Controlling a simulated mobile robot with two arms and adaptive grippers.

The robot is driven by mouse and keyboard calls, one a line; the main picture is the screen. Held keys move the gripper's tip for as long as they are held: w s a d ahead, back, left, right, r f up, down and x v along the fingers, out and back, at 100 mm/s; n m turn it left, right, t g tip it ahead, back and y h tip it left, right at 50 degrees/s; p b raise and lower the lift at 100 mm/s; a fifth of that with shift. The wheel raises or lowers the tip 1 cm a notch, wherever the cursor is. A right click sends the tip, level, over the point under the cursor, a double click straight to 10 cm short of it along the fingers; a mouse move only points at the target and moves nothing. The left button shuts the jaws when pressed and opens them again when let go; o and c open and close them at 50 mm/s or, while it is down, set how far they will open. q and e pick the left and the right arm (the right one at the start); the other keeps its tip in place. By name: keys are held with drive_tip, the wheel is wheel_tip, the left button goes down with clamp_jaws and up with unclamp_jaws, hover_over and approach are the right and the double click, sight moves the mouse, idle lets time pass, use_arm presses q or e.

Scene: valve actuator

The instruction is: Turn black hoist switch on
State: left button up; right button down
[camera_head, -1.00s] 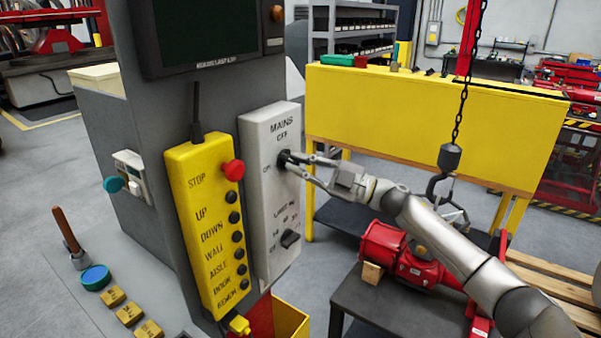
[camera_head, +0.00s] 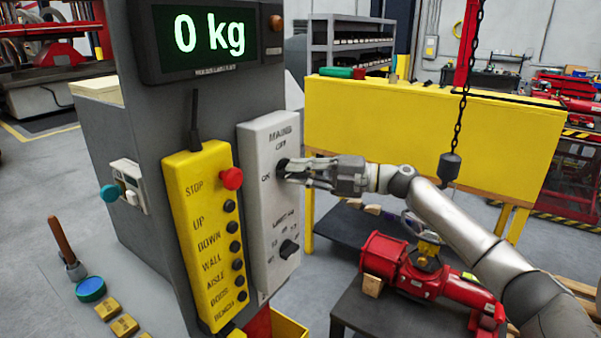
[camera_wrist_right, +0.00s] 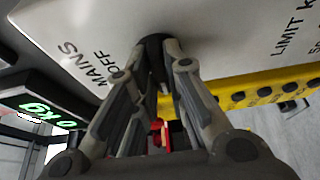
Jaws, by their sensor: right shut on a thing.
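The black hoist switch (camera_head: 281,165) is a small round knob on the light grey MAINS panel (camera_head: 257,215), between the OFF and ON labels. My right gripper (camera_head: 287,174) reaches it from the right, with its fingers shut on the knob. In the right wrist view, the fingertips (camera_wrist_right: 160,50) close around the black knob (camera_wrist_right: 153,44) below the MAINS OFF lettering; they partly hide it, so its exact pointing direction cannot be told. The display (camera_head: 210,33) above is lit and reads 0 kg. My left gripper is not in view.
A yellow pendant (camera_head: 205,235) with a red stop button stands left of the panel. A LIMIT knob (camera_head: 288,249) sits lower on the panel. A red valve actuator (camera_head: 415,272) rests on a dark table below my arm. A chain (camera_head: 462,110) hangs behind.

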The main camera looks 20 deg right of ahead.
idle(0.5)
drive_tip(key=c, duration=1.5)
unclamp_jaws()
drive_tip(key=shift+a, duration=0.1)
drive_tip(key=v, duration=1.2)
drive_tip(key=shift+r, duration=0.15)
